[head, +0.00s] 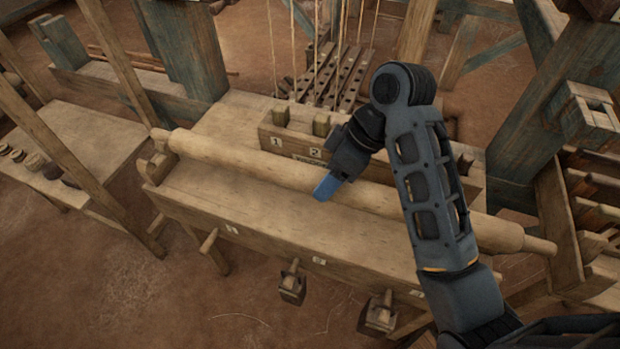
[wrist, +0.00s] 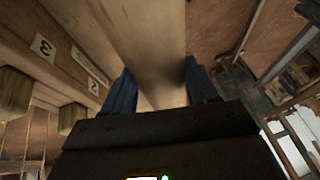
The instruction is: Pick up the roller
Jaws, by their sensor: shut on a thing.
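The roller (head: 255,165) is a long, pale wooden cylinder with narrower ends. It lies lengthwise over the wooden beam (head: 270,220) in the head view, from the left end bracket (head: 154,168) to the right-hand posts. My gripper (head: 328,187) is at about the roller's middle, with a blue finger showing on its near side. In the wrist view the roller (wrist: 145,40) runs between the two blue fingers of my gripper (wrist: 161,88), which is shut on it. My arm hides part of the roller's right half. I cannot tell whether its ends touch their supports.
A numbered wooden box (head: 290,140) stands just behind the roller. Pegs and hanging wooden blocks (head: 292,285) stick out of the beam's front. Loom posts (head: 560,120) rise at the right. A bench (head: 75,150) with small round pots stands at the left. The front floor is mostly clear.

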